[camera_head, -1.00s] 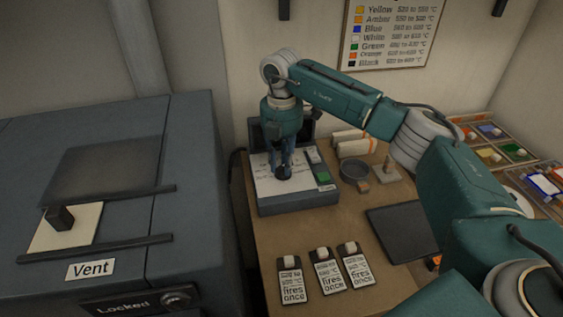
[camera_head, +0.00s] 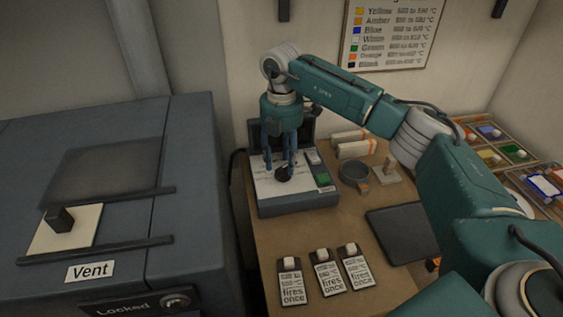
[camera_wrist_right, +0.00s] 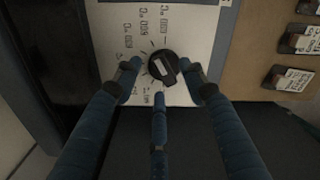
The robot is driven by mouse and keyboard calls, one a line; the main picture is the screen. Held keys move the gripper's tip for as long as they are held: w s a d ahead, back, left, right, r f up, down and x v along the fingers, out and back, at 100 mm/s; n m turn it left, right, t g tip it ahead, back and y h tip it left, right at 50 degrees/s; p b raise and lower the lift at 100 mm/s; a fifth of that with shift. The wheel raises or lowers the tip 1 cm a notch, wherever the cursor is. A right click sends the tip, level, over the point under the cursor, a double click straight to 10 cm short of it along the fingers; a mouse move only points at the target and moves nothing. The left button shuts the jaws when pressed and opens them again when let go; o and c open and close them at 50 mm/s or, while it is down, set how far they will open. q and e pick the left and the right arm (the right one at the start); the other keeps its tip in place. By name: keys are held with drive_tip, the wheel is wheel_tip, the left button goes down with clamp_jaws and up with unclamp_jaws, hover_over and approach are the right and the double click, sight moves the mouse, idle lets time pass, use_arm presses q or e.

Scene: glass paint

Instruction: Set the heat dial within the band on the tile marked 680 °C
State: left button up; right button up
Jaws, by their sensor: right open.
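The heat dial (camera_head: 284,173) is a round black knob on the sloped pale face of a grey control box (camera_head: 299,201). In the right wrist view the dial (camera_wrist_right: 163,67) has a lighter bar across it, and printed temperature marks run around its left and upper sides. The marks are too blurred to read surely. My right gripper (camera_head: 279,168) points down over the dial. In the wrist view its blue fingers (camera_wrist_right: 161,80) are spread around the dial, open. Three tiles (camera_head: 328,277) lie on the bench, their print partly legible. My left gripper is not in view.
A grey kiln-like cabinet (camera_head: 190,225) with a Vent label stands at the left. A colour and temperature chart (camera_head: 392,33) hangs on the wall. A dark flat pad (camera_head: 400,230), a round dish (camera_head: 354,175) and colour trays (camera_head: 500,140) are on the right.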

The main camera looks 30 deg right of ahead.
sight(282, 166)
wheel_tip(282, 166, up, 11)
idle(0.3)
drive_tip(key=shift+f, duration=0.15)
idle(0.3)
